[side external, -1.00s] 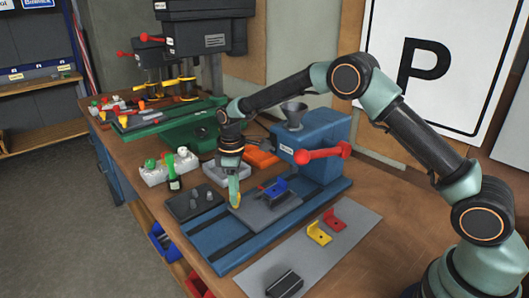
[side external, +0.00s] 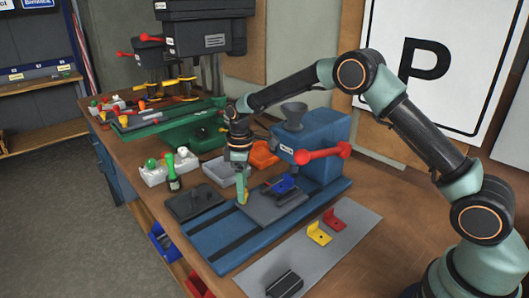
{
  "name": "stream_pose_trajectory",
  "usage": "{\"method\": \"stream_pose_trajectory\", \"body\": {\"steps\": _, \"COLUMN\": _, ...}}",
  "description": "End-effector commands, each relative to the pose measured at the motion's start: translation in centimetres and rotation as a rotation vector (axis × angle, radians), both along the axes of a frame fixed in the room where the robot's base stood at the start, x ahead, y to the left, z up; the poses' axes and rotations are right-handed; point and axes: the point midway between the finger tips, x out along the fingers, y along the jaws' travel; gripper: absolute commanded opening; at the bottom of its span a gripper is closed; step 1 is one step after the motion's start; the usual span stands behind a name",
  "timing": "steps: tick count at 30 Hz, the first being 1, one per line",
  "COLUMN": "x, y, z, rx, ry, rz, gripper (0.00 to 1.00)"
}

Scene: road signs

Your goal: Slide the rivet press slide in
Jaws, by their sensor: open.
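The rivet press (side external: 322,150) is a blue machine with a grey funnel on top and a red lever on its front. Its slide (side external: 262,212) is a dark grey plate on the blue base (side external: 215,240), with its right part by the press head. A blue bracket (side external: 281,184) sits on a dark fixture on the slide. My gripper (side external: 243,196) is open and points down at the slide's left edge.
A dark plate with a knob (side external: 193,204) lies left of the slide. Yellow (side external: 319,233) and red (side external: 334,220) brackets and a dark block (side external: 285,284) lie on a grey mat (side external: 350,244) in front. A grey tray (side external: 220,174) and an orange bin (side external: 263,154) stand behind.

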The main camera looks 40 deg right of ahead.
Motion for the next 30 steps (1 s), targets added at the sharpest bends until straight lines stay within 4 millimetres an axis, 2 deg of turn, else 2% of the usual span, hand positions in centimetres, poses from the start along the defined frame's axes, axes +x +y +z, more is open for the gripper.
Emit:
{"method": "stream_pose_trajectory", "body": {"steps": 5, "x": 0.1, "y": 0.0, "z": 2.7, "rx": 0.001, "ry": -0.006, "rz": 0.000, "gripper": 0.67}}
{"method": "stream_pose_trajectory", "body": {"steps": 12, "x": 0.1, "y": 0.0, "z": 7.7, "rx": 0.001, "ry": -0.008, "rz": 0.000, "gripper": 0.67}}
{"method": "stream_pose_trajectory", "body": {"steps": 18, "x": 0.1, "y": 0.0, "z": 10.6, "rx": 0.001, "ry": -0.005, "rz": 0.000, "gripper": 0.67}}
{"method": "stream_pose_trajectory", "body": {"steps": 23, "x": 0.0, "y": 0.0, "z": 11.6, "rx": 0.001, "ry": -0.004, "rz": 0.000, "gripper": 0.67}}
{"method": "stream_pose_trajectory", "body": {"steps": 30, "x": 0.0, "y": 0.0, "z": 11.8, "rx": 0.000, "ry": -0.003, "rz": 0.000, "gripper": 0.67}}
